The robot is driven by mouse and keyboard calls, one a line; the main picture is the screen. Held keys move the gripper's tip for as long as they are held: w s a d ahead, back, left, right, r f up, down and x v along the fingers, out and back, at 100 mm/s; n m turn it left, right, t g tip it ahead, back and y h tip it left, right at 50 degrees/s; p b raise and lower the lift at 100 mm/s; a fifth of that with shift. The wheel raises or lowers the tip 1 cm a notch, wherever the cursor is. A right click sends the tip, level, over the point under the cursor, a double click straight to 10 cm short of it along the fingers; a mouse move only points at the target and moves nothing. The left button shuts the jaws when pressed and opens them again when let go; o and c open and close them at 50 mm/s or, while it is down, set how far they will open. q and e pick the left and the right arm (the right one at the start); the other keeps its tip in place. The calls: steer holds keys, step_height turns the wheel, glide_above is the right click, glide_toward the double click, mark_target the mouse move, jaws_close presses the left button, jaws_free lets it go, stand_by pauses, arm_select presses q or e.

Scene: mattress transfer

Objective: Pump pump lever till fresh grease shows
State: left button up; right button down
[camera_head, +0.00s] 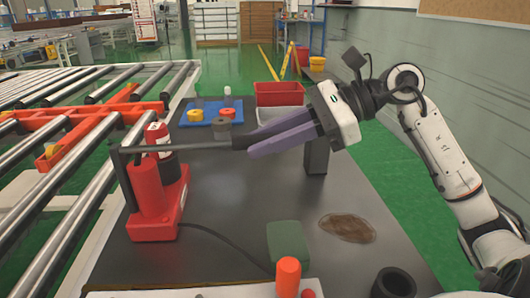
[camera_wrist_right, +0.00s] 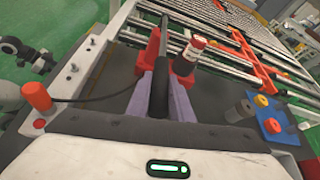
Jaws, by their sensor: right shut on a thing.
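The red grease pump (camera_head: 153,205) stands at the left of the dark table, with a dark hose leading from its base. Its dark pump lever (camera_head: 170,148) runs about level from the pump's top to the right. My right gripper (camera_head: 258,143), with purple fingers, is shut on the lever's outer part. The right wrist view shows the lever (camera_wrist_right: 161,84) between the two fingers, pointing at the red pump (camera_wrist_right: 150,48). A red and white canister (camera_head: 157,134) stands behind the lever. I cannot make out fresh grease. My left gripper is not in view.
A blue tray (camera_head: 208,105) with yellow and grey pieces and a red bin (camera_head: 280,93) are behind. A roller conveyor (camera_head: 60,240) borders the left. An orange knob (camera_head: 288,276) is in front.

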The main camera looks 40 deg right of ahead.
steer(key=shift+f+y+b, duration=0.5)
steer(key=shift+f+b, duration=0.95)
steer(key=shift+b, duration=0.45)
steer(key=c, duration=1.6)
jaws_free()
steer(key=shift+o, duration=0.2)
steer(key=shift+t, duration=0.3)
steer(key=shift+d+r, duration=0.1)
steer(key=shift+s+d+r, duration=0.15)
steer(key=shift+s+d, duration=0.15)
steer(key=v, duration=0.9)
steer(key=shift+s, duration=0.1)
